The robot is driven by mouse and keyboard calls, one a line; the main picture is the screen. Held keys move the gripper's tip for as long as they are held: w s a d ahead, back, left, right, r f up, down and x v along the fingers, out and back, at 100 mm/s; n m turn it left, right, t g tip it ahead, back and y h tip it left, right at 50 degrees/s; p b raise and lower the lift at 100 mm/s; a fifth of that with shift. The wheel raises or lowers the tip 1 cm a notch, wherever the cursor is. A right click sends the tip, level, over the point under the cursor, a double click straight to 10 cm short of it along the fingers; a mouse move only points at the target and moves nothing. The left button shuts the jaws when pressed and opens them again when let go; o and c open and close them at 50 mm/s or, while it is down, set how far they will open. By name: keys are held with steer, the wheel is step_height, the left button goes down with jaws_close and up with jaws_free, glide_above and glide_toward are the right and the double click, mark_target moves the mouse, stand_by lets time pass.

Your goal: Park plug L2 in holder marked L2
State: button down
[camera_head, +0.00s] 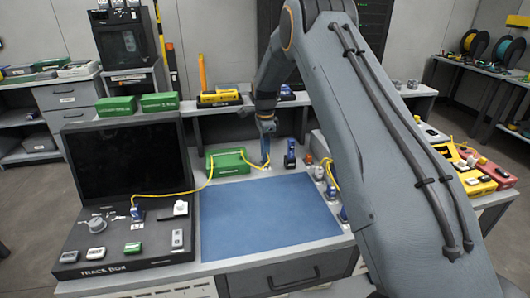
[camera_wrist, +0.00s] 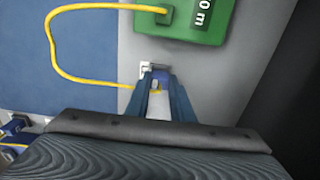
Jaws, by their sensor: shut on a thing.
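My gripper (camera_head: 266,151) is at the back of the bench, just right of the green spool box (camera_head: 228,162), pointing down. In the wrist view my gripper (camera_wrist: 157,82) is shut on a small plug (camera_wrist: 155,88), mostly hidden between the blue fingers. A yellow fibre (camera_wrist: 52,45) loops from the green box (camera_wrist: 190,20) to this plug. A small white holder piece (camera_wrist: 146,68) shows right at the fingertips; I cannot tell whether the plug sits in it. No L2 mark is readable in either view.
The trace box (camera_head: 110,245) stands at left with a blue plug (camera_head: 137,211) on a yellow fibre. A blue mat (camera_head: 270,220) lies clear in front. A dark blue upright device (camera_head: 290,154) stands right of my gripper. Yellow and red trays (camera_head: 475,177) are at right.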

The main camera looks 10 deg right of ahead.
steer(key=shift+f, duration=0.35)
steer(key=c, duration=1.5)
jaws_free()
steer(key=shift+o, duration=0.2)
step_height(320, 180, up, 8)
steer(key=shift+f+b, duration=0.1)
steer(key=shift+b, duration=1)
steer(key=shift+s+r, duration=0.2)
steer(key=shift+s, duration=0.2)
steer(key=s+f+n, duration=0.1)
steer(key=s+n, duration=1.7)
steer(key=s, duration=2.1)
steer(key=shift+s+t, duration=0.15)
steer(key=shift+t, duration=0.15)
